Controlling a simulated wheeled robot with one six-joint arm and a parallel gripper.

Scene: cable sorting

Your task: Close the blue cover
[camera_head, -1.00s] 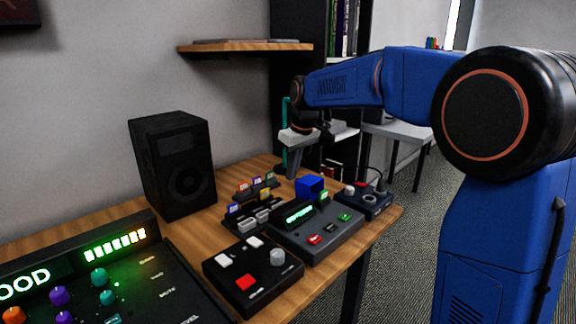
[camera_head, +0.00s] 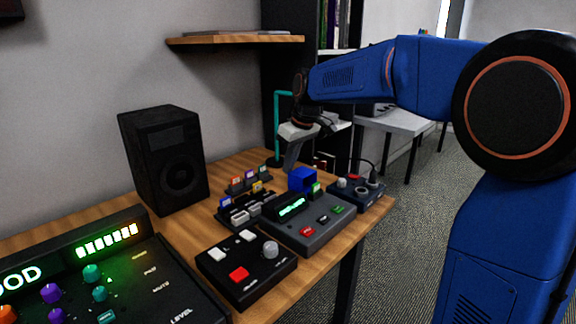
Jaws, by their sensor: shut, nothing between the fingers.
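The blue cover (camera_head: 302,179) looks like a small blue box at the back of a dark grey console (camera_head: 310,234) with a green display and coloured buttons. Whether it is raised or lowered is too small to tell. My gripper (camera_head: 290,168) is shut and empty. It points down just behind and left of the blue cover, with its fingertips near the cover's height. Whether it touches the cover cannot be told.
A black speaker (camera_head: 164,160) stands at the left. Card racks (camera_head: 246,206), a black box with a red button (camera_head: 246,270) and a knob box (camera_head: 356,195) crowd the table (camera_head: 190,228). A wooden shelf (camera_head: 235,39) hangs above. A teal post (camera_head: 277,130) stands behind my gripper.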

